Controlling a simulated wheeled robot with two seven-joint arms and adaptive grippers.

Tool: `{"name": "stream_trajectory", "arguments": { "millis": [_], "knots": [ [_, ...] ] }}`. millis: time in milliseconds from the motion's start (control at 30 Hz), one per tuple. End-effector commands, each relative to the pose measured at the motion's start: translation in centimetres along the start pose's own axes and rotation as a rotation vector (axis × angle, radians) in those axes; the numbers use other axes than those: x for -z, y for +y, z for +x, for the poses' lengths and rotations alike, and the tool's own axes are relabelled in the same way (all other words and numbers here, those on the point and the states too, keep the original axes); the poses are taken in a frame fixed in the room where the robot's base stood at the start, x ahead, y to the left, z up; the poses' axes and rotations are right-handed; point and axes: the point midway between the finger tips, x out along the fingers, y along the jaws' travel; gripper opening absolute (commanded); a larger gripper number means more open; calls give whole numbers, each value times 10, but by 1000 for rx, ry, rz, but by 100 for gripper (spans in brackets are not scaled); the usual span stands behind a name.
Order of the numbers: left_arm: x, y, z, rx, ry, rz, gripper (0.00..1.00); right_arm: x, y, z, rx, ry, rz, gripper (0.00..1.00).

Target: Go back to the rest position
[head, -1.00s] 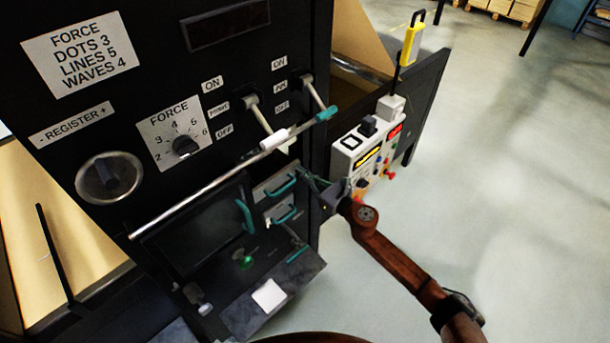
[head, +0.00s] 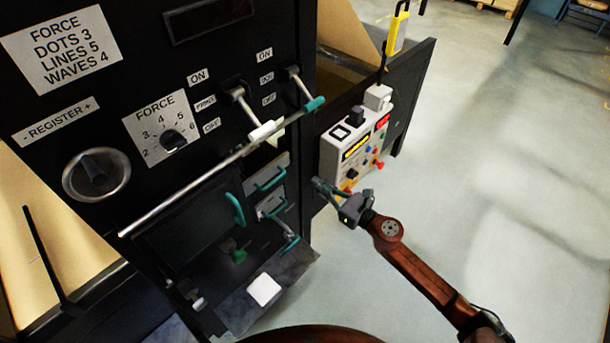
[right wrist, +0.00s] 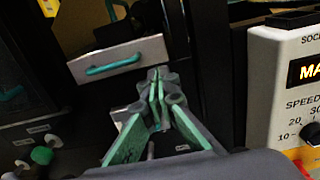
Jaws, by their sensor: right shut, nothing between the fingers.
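My right gripper (head: 328,188) is shut and empty, in front of the black machine panel (head: 215,75), apart from the teal-handled drawers (head: 268,178) and just left of and below the white control box (head: 352,150). In the right wrist view its fingers (right wrist: 157,85) meet with nothing between them. Behind them is a grey drawer front with a teal handle (right wrist: 112,66). My left gripper is not in view.
A long metal bar (head: 200,180) with a teal tip crosses the panel front. A grey shelf (head: 235,312) holding a white card (head: 263,289) juts out below. A yellow-handled item (head: 396,33) stands above the control box. The floor (head: 490,170) on the right is clear.

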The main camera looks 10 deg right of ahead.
Motion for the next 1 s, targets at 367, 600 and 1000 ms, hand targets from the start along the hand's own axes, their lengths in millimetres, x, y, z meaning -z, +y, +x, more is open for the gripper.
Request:
{"name": "stream_trajectory", "arguments": {
  "millis": [367, 600, 1000],
  "knots": [
    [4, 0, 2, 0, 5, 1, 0, 0, 0, -23, -2, -1, 0, 0],
    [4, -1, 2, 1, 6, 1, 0, 28, -19, -25, 50, 25, 128, 0],
    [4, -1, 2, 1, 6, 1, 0, 267, -116, -114, 518, 112, 1054, 0]
  ]
}}
